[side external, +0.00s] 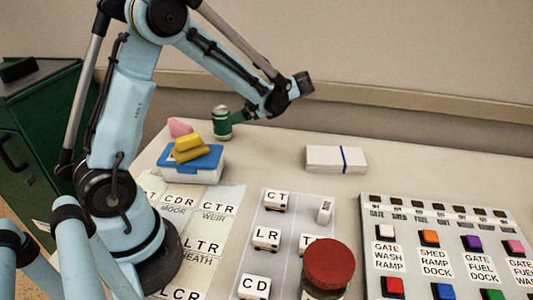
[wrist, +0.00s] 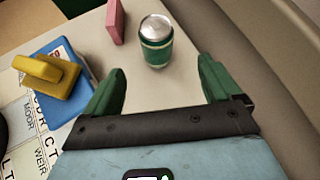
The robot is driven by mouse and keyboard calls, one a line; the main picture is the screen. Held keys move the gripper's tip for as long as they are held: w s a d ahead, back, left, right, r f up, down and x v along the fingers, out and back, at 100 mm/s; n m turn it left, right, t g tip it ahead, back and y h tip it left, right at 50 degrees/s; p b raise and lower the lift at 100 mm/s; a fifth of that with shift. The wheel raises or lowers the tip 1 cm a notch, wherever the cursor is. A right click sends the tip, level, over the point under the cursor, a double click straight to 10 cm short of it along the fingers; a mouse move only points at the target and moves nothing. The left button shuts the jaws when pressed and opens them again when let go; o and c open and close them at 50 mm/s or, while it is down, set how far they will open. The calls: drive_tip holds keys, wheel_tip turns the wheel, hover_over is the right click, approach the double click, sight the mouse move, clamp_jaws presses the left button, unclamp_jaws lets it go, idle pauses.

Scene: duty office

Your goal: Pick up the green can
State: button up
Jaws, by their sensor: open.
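The green can (side external: 221,122) stands upright near the back of the table, against the wall side, with a silver top and a pale band. In the wrist view the can (wrist: 156,42) stands beyond my gripper (wrist: 158,90), between the lines of its two green fingers and a little ahead of them. The fingers are spread wide apart with nothing between them. In the side view my gripper is largely hidden behind my wrist, with a green finger (side external: 238,117) showing just right of the can. I cannot tell whether that finger touches it.
A pink block (wrist: 115,22) stands close left of the can. A blue-lidded box (side external: 190,163) with a yellow object (side external: 188,147) on it sits in front. A white stack with a blue band (side external: 336,159) lies to the right. Labelled boards and a button panel (side external: 450,250) fill the front.

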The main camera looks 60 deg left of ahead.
sight(218, 117)
drive_tip(key=shift+m+g+y, duration=0.3)
drive_tip(key=shift+g, duration=0.5)
drive_tip(key=x, duration=1.3)
drive_tip(key=shift+w+a+f, duration=0.15)
drive_tip(key=shift+a+f, duration=0.1)
drive_tip(key=shift+a, duration=0.1)
drive_tip(key=c, duration=1)
